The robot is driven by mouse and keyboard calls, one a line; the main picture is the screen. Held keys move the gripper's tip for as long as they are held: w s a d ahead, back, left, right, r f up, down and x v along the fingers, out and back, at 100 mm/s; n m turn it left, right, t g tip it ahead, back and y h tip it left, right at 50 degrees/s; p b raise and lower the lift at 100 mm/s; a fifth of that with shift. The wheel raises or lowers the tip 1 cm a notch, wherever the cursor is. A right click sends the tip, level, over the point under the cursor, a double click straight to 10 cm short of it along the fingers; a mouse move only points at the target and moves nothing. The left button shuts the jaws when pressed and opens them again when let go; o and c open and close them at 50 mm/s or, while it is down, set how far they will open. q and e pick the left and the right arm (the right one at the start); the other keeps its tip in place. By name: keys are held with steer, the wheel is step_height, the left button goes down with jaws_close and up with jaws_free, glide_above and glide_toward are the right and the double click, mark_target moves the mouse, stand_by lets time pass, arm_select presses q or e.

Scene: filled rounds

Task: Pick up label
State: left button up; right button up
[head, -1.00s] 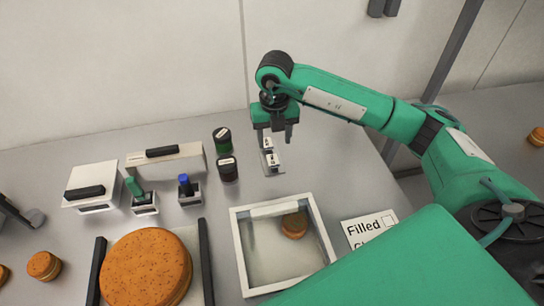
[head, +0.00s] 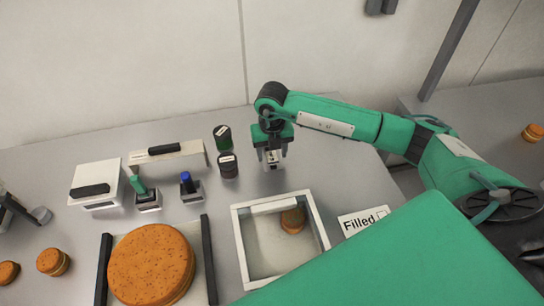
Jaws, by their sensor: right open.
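Small white labels (head: 271,155) with dark print stand in a small holder near the back of the table, right of two dark jars. My right gripper (head: 271,160) is open and points down over them, with its fingers at their height. The fingers hide part of the labels, and I cannot tell whether they touch them. My left gripper is not in the head view.
A white-framed tray (head: 240,240) with a small round cake stands in front. A wall closes the back.

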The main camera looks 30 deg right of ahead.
steer(key=shift+f+b, duration=0.25)
steer(key=shift+b, duration=0.05)
steer(key=shift+c, duration=0.2)
stand_by(0.3)
steer(key=c, duration=0.7)
